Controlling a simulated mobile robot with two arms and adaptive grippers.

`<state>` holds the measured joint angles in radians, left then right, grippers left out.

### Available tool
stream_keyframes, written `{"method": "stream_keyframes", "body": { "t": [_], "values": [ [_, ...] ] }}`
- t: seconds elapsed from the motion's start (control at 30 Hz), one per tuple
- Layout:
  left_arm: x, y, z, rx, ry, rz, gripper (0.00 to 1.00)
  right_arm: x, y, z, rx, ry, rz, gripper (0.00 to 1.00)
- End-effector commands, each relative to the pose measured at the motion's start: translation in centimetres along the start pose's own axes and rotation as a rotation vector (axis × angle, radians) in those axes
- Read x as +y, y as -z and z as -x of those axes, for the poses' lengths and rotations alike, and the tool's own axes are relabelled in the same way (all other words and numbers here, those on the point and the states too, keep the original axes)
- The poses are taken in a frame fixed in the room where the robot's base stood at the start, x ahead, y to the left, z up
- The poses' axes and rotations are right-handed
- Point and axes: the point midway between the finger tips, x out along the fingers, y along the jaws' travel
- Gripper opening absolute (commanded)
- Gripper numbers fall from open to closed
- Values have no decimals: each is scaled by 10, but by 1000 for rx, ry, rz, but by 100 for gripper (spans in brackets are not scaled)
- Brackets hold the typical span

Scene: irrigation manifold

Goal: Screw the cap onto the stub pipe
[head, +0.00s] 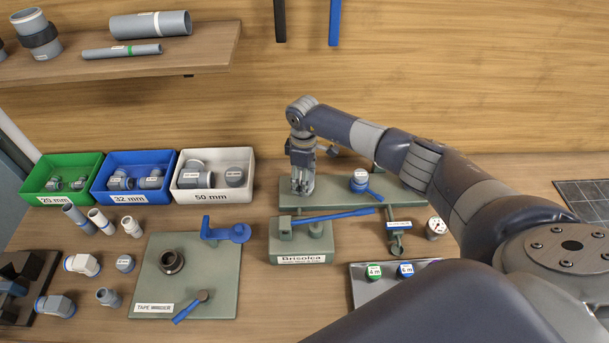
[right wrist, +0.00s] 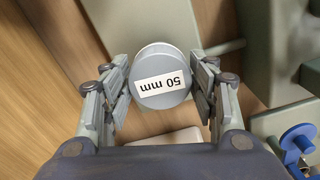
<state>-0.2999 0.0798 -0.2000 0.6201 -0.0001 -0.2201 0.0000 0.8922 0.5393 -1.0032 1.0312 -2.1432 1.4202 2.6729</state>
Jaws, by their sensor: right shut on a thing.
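My right gripper (head: 303,186) reaches down at the left end of a long green base (head: 330,197). In the right wrist view my right gripper (right wrist: 164,98) is shut on a grey cap (right wrist: 162,91) labelled "50 mm", one finger on each side. The label faces the camera. A paler round edge shows just beyond the cap; I cannot tell whether it is the cap's rim or the stub pipe. The stub pipe cannot be made out for certain, and the cap's seating is hidden. In the head view the fingers hide the held cap. My left gripper is not in view.
A blue-handled valve (head: 360,181) stands right of the gripper on the same base. A green block with a blue lever (head: 322,218) stands in front. Green (head: 33,181), blue (head: 104,184) and white (head: 187,183) fitting bins stand left. A tape winder board (head: 215,285) lies front left.

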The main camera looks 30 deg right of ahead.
Motion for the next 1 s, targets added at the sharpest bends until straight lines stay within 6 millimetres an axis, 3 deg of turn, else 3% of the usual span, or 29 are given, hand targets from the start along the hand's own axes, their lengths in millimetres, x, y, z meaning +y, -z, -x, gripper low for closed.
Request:
{"method": "stream_keyframes", "body": {
  "t": [0.23, 0.63, 1.0],
  "values": [
    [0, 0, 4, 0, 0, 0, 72, -5, 6, 2, 11, 8, -20, 21],
    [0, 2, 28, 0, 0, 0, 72, -5, 7, 3, 13, 10, -301, 21],
    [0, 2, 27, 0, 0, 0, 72, -4, 7, 1, 14, 8, -392, 21]
  ]
}}
